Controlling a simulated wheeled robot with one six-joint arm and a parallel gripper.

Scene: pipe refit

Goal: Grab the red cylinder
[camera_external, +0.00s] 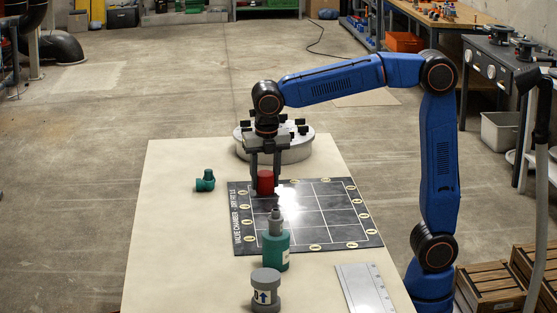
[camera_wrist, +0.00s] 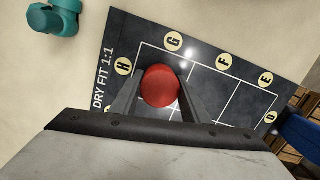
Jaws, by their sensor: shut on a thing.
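The red cylinder (camera_external: 265,182) is between the fingers of my gripper (camera_external: 265,178), over the upper left part of the dark grid mat (camera_external: 320,237). In the wrist view its round red top (camera_wrist: 161,86) shows between the two fingers of my gripper (camera_wrist: 158,92), which are shut on it. I cannot tell whether its bottom touches the mat.
A green fitting (camera_external: 205,181) lies left of the mat. A green bottle with a grey top (camera_external: 276,248) stands at the mat's front edge. A grey fitting (camera_external: 265,290) and a metal ruler plate (camera_external: 364,288) are nearer the front. A round grey flange (camera_external: 295,152) is behind my gripper.

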